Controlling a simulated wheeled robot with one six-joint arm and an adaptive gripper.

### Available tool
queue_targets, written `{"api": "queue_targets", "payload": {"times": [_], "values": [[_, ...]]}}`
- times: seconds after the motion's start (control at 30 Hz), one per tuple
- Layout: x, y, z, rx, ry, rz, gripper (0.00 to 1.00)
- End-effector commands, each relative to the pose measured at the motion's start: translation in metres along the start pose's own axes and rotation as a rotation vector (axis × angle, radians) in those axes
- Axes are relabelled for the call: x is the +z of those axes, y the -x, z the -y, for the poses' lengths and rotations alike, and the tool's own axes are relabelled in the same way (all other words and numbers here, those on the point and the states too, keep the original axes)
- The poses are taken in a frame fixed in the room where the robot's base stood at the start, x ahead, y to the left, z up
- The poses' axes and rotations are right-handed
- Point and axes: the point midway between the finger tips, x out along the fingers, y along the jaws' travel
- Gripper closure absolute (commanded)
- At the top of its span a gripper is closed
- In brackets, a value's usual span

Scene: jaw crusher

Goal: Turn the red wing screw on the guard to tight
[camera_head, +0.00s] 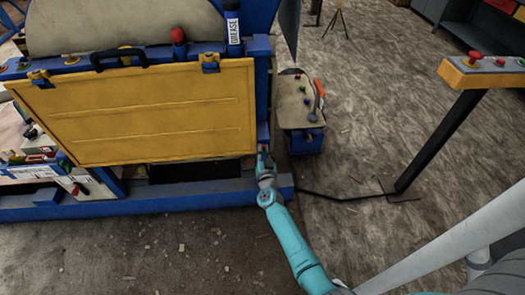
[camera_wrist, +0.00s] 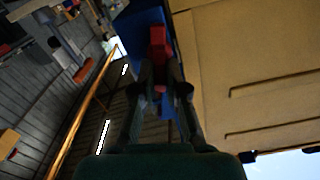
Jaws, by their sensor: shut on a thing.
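The yellow guard panel (camera_head: 140,115) covers the front of the blue crusher and also fills the right side of the wrist view (camera_wrist: 255,80). The red wing screw (camera_wrist: 157,42) is in the upper middle of the wrist view, in front of a blue part of the machine beside the guard. My gripper (camera_wrist: 157,75) is shut on the red wing screw, with a finger on either side of it. In the head view my gripper (camera_head: 264,153) is at the guard's lower right corner, and the screw is mostly hidden there. The screw's tightness cannot be read.
A yellow post-mounted box with a red button (camera_head: 480,65) stands at the right. A low bench (camera_head: 300,110) with small items stands right of the crusher. A blue base beam (camera_head: 140,205) runs below the guard. The floor in front is open, with scattered debris.

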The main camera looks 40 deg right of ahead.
Motion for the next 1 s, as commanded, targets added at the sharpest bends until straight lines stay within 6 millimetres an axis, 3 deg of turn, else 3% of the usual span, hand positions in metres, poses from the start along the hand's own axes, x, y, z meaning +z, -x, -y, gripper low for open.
{"api": "queue_targets", "payload": {"times": [1.0], "values": [[0.007, 0.000, -0.014, 0.001, -0.958, 0.000, 1.00]]}}
